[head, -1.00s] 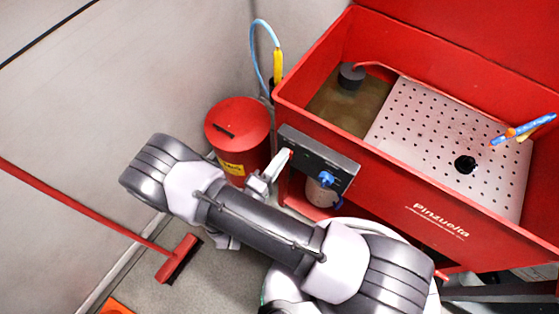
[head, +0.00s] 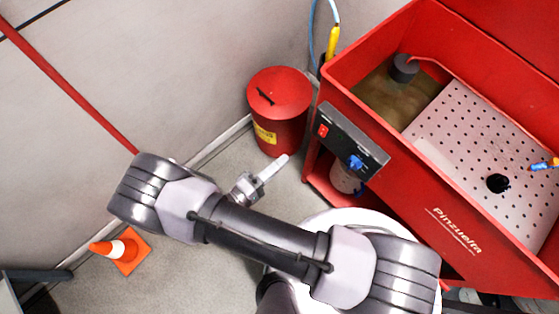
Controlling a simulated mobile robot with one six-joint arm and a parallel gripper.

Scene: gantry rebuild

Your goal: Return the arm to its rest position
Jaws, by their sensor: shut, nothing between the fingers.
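My arm lies across the lower middle of the head view, folded, with its grey and dark links in front of the floor. My gripper (head: 272,169) shows just beyond the forearm, its pale fingers together and empty. It points up and to the right, over the floor between the red bin and the red parts washer. It appears apart from both. Part of the wrist is hidden behind the forearm.
The red parts washer (head: 462,232) fills the right side, with a control panel (head: 340,141) on its front. A red lidded bin (head: 279,95) stands beside it against the wall. An orange cone (head: 122,250) stands at the left. A red pole (head: 70,90) crosses the upper left.

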